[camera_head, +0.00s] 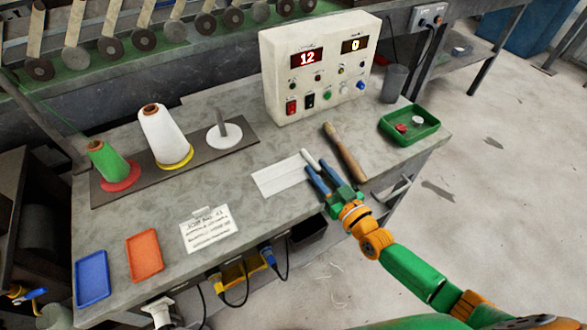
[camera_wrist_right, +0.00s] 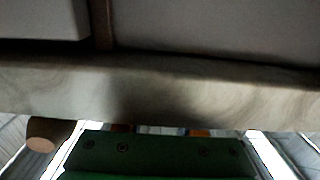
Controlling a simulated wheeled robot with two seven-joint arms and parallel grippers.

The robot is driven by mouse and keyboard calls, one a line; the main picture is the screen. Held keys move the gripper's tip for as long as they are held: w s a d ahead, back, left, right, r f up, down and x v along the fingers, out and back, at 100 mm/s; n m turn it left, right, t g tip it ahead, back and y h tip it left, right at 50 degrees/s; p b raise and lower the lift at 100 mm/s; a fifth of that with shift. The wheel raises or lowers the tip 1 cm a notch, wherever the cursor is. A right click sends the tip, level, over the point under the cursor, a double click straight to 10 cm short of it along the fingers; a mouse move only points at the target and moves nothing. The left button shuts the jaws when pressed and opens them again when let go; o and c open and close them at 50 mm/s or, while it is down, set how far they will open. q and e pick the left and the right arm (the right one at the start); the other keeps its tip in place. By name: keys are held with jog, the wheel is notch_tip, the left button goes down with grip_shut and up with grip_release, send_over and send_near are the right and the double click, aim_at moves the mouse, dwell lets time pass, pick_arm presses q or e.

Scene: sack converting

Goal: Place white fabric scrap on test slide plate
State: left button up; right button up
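The test slide plate looks to be the flat white rectangle (camera_head: 276,178) with a thin line across it, lying on the grey bench in the head view. A small narrow white piece (camera_head: 309,157) lies at its upper right end; I cannot tell whether it is the fabric scrap. My right gripper (camera_head: 315,172) reaches in low over the bench beside the plate's right end. In the right wrist view a pale blurred band crosses above the green gripper body (camera_wrist_right: 160,155). My left gripper is not visible.
A wooden-handled tool (camera_head: 344,152) lies right beside the gripper. A green tray (camera_head: 424,133) with small items, a grey cup (camera_head: 395,84) and a control box (camera_head: 290,95) stand behind. Thread cones are at left. A paper note (camera_head: 208,231), orange tray (camera_head: 145,254) and blue tray (camera_head: 92,279) line the front.

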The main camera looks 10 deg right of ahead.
grip_shut()
jog(key=shift+r, duration=0.25)
notch_tip(320, 180, up, 3)
jog(key=shift+f+p, duration=0.15)
jog(key=shift+p, duration=0.85)
jog(key=s+a+r+p, duration=0.2)
jog(key=s+r, duration=0.3)
jog(key=s, duration=0.1)
jog(key=s+a+r+p, duration=0.2)
jog(key=s+r+p, duration=0.1)
jog(key=s, duration=0.4)
jog(key=shift+s+a+r, duration=0.2)
jog(key=shift+a+r, duration=0.05)
jog(key=shift+r, duration=0.6)
